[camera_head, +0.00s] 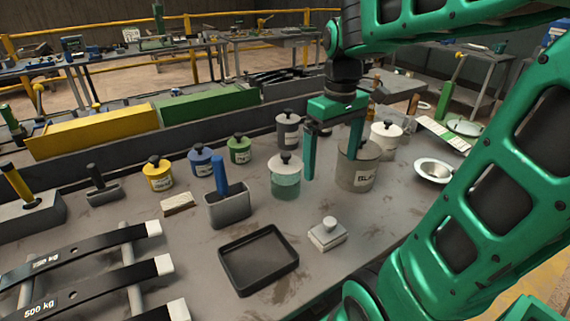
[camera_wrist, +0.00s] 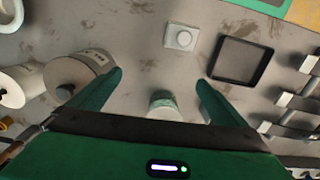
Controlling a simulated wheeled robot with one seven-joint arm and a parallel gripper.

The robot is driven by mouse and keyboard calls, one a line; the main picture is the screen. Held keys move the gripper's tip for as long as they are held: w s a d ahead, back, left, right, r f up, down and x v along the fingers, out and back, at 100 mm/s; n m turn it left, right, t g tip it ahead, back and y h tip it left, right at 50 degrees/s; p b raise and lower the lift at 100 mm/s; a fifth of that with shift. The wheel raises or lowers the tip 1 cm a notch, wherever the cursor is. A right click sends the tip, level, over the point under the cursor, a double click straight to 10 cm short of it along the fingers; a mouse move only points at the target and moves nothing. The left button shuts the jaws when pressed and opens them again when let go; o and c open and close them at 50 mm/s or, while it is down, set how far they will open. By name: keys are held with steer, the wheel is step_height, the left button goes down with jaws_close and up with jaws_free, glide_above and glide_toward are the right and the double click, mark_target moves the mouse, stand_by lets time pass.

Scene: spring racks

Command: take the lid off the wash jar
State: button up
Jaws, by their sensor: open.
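The glass jar with teal liquid (camera_head: 286,184) stands upright on the bench; its label is too small to read, but it looks like the wash jar. Its pale lid (camera_head: 284,159) with a black knob sits on top. My gripper (camera_head: 331,168) is open and empty, pointing down to the right of this jar in the head view. Its right finger overlaps the large grey jar (camera_head: 352,178). In the wrist view the teal jar (camera_wrist: 163,97) shows between the open fingers (camera_wrist: 160,80), its lower part in the picture hidden by the gripper body.
Yellow (camera_head: 158,180), blue (camera_head: 201,161), green (camera_head: 240,152), dark grey (camera_head: 289,135) and white (camera_head: 385,143) lidded jars stand around. A black tray (camera_head: 258,262) and a small knobbed block (camera_head: 327,236) lie in front. A grey holder (camera_head: 228,210) with a blue handle stands left.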

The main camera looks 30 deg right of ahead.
mark_target(286, 153)
steer(key=w+a+r+n, duration=0.1)
steer(key=w+n, duration=0.1)
steer(key=w, duration=0.2)
steer(key=w+a+r+n, duration=0.1)
steer(key=w+r+n, duration=0.1)
steer(key=w, duration=0.3)
steer(key=w+a+r+n, duration=0.1)
steer(key=w+n, duration=0.3)
steer(key=w, duration=0.1)
steer(key=shift+a+r, duration=0.3)
steer(key=shift+w+a+f, duration=0.1)
steer(key=shift+f, duration=0.2)
steer(key=f, duration=1)
steer(key=shift+s, duration=0.2)
steer(key=c, duration=1.1)
steer(key=shift+c, duration=0.2)
